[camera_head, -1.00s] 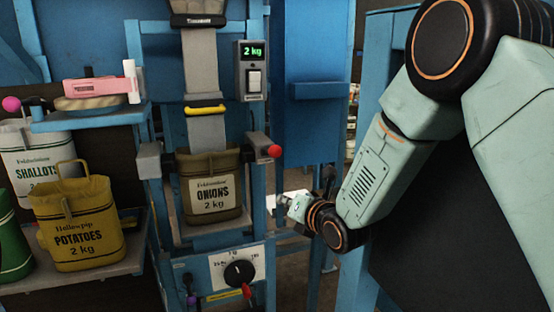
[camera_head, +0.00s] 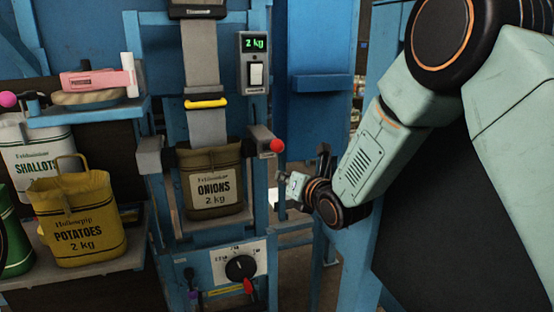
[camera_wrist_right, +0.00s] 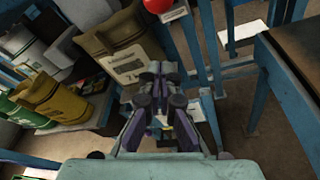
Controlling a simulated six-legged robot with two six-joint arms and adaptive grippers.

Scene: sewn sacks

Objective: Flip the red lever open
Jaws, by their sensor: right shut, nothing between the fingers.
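My right gripper (camera_head: 282,179) is right of the sack and below the red ball, apart from both. Its fingers are together and empty in the wrist view (camera_wrist_right: 157,72). The left gripper is not seen.
A potatoes sack (camera_head: 80,220), a shallots sack (camera_head: 37,147) and a green sack (camera_head: 14,240) stand on the left shelf. A scale box (camera_head: 254,62) reads 2 kg. A blue post stands right of the machine, near my right arm.

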